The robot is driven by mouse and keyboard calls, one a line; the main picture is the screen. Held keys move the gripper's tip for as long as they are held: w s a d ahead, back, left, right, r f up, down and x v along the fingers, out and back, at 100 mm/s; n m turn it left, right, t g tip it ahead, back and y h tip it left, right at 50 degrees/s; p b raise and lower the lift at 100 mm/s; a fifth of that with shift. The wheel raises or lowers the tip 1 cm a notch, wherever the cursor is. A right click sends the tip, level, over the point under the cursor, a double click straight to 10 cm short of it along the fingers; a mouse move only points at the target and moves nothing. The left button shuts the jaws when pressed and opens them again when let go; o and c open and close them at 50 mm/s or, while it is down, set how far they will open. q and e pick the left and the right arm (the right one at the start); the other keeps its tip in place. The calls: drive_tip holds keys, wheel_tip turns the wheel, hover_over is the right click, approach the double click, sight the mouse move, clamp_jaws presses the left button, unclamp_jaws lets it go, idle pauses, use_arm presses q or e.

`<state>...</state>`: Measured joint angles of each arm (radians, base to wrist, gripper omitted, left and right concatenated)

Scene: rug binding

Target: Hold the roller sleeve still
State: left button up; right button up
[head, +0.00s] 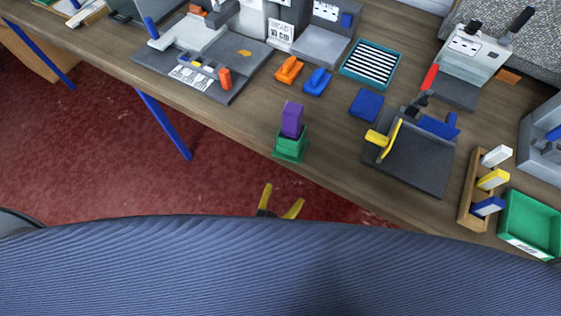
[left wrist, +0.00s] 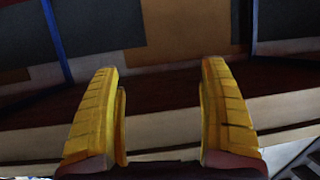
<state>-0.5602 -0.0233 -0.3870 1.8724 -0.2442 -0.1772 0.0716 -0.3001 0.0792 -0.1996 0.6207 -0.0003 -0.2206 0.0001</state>
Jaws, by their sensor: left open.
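My left gripper (head: 283,197) shows low in the middle of the head view, in front of the table's near edge and over the red floor. Its two yellow fingers are spread apart with nothing between them. In the left wrist view the same open fingers (left wrist: 160,80) are empty. I cannot tell for certain which thing is the roller sleeve. A purple upright block (head: 292,119) stands in a green base (head: 290,147) near the table's front edge, beyond my left gripper and apart from it. My right gripper is not in view.
A dark plate fixture (head: 415,165) with a yellow handle (head: 390,140) stands right of the green base. A wooden rack (head: 474,190) and a green tray (head: 530,224) are farther right. Orange (head: 289,69) and blue (head: 317,82) pieces lie behind.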

sight(287, 149)
use_arm(q)
drive_tip(key=r+t, duration=0.1)
drive_tip(key=r, duration=0.6)
drive_tip(key=r+t, duration=0.2)
drive_tip(key=r, duration=0.5)
drive_tip(key=w+a+r+n+t, duration=0.1)
drive_tip(key=r, duration=0.7)
drive_tip(key=shift+t, duration=0.3)
drive_tip(key=shift+w+r, duration=0.15)
drive_tip(key=shift+r, duration=0.05)
drive_tip(key=shift+w+d, duration=0.15)
drive_tip(key=shift+w, duration=0.2)
drive_tip(key=shift+x, duration=3.2)
drive_tip(key=c, duration=1.4)
drive_tip(key=o, duration=0.7)
drive_tip(key=c, duration=0.5)
drive_tip(key=shift+c, duration=0.2)
